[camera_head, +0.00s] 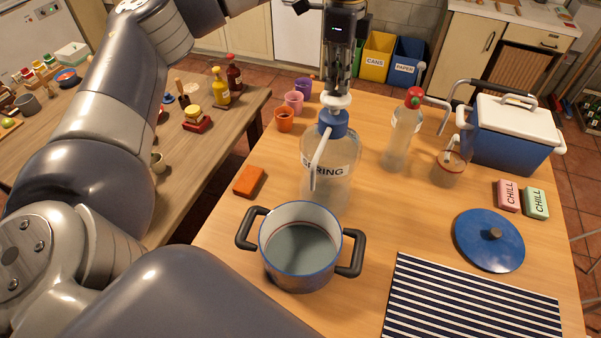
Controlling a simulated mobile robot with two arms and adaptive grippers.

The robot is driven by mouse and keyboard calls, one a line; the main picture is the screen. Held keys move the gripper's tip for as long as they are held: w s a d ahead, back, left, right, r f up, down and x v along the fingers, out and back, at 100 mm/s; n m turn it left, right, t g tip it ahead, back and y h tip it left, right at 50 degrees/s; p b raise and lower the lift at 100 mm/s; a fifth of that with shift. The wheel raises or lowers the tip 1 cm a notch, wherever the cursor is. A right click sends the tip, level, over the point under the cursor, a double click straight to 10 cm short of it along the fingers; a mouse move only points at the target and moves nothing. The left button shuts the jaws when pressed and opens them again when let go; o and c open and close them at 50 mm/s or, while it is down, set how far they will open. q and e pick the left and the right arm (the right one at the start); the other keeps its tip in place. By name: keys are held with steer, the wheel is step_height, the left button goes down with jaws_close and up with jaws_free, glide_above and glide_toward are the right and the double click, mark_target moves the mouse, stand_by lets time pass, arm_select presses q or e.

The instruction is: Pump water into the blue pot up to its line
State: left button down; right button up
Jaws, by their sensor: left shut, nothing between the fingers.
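The blue pot (301,282) stands on the wooden table with its black handles out to both sides. Its inside is pale with a reddish line below the rim, and grey-looking water (300,250) lies in it, apparently a little under that line. Behind it stands a clear jug labelled SPRING (340,190) with a blue cap and a white pump (335,101). The pump's spout (317,160) points down toward the pot; I see no clear stream. My left gripper (337,90) is shut and empty, fingertips down at the pump's top, apparently touching it. My right gripper is out of view.
Right of the jug stand a red-capped bottle (402,138), a glass jar (450,168) and a blue cooler (508,145). A blue lid (489,241), striped mat (470,305), CHILL blocks (508,197), orange sponge (250,181) and several cups (284,120) lie around.

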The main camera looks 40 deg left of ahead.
mark_target(336, 94)
arm_select(q)
steer(key=shift+f+b, duration=1.2)
steer(key=shift+f, duration=0.65)
steer(key=shift+r, duration=0.1)
steer(key=shift+r+p, duration=1.5)
steer(key=shift+r, duration=0.7)
steer(key=shift+f+b, duration=1.6)
steer(key=shift+f, duration=0.7)
steer(key=shift+r, duration=0.2)
steer(key=shift+r+p, duration=1.55)
steer(key=shift+r, duration=0.55)
